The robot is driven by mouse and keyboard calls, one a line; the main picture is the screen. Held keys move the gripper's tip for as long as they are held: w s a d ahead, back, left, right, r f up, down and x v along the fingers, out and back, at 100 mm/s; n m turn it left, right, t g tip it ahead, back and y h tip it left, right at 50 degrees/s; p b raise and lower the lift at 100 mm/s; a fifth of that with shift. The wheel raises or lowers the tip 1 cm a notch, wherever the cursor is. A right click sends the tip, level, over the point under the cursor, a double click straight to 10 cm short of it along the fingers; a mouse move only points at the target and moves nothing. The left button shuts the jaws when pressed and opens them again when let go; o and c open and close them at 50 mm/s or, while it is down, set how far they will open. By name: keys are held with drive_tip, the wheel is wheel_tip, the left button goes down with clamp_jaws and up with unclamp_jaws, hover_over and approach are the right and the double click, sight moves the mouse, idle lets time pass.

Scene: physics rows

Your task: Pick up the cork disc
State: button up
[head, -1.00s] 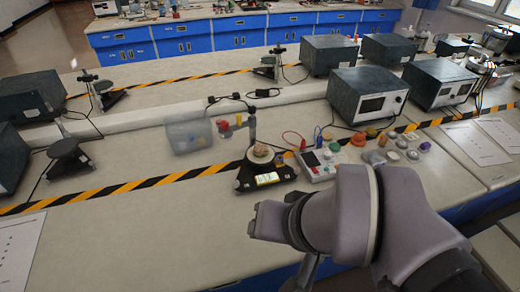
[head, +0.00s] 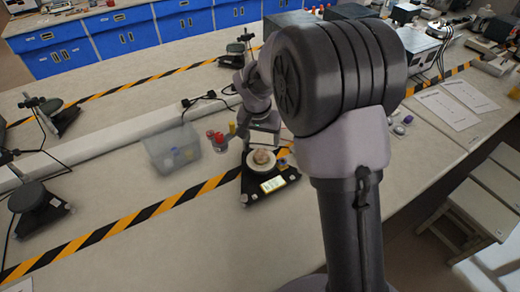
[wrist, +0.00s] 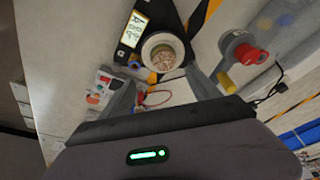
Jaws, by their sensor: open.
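The cork disc (wrist: 163,57) is a speckled tan-brown round piece. It lies in a pale round dish (wrist: 147,45) on a black balance with a lit display (wrist: 133,29). In the head view the cork disc (head: 261,157) sits on the pan of the black balance (head: 250,186), just left of my arm. My gripper (wrist: 160,82) is open and empty in the wrist view, its two fingers spread to either side below the dish. In the head view it is above and behind the balance, partly hard to make out.
A red-knobbed stand with a yellow part (wrist: 246,54) rises close to the right finger. A clear plastic bin (head: 173,150) is left of the balance. A panel with coloured knobs (wrist: 101,88) lies left of the left finger. The bench front is clear.

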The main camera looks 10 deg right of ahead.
drive_tip(key=b, duration=0.1)
hover_over(261, 154)
drive_tip(key=s, duration=0.2)
wheel_tip(261, 154, down, 5)
drive_tip(key=shift+f, duration=0.2)
drive_tip(key=x, duration=0.1)
drive_tip(key=b+x, duration=0.1)
drive_tip(key=x, duration=0.2)
drive_tip(key=shift+w+a+f+b, duration=0.25)
drive_tip(key=shift+w+a+b, duration=0.05)
drive_tip(key=shift+b, duration=0.1)
drive_tip(key=shift+r, duration=0.1)
drive_tip(key=shift+s, duration=0.1)
drive_tip(key=shift+c, duration=1.2)
drive_tip(key=c, duration=1.2)
drive_tip(key=shift+o, duration=0.2)
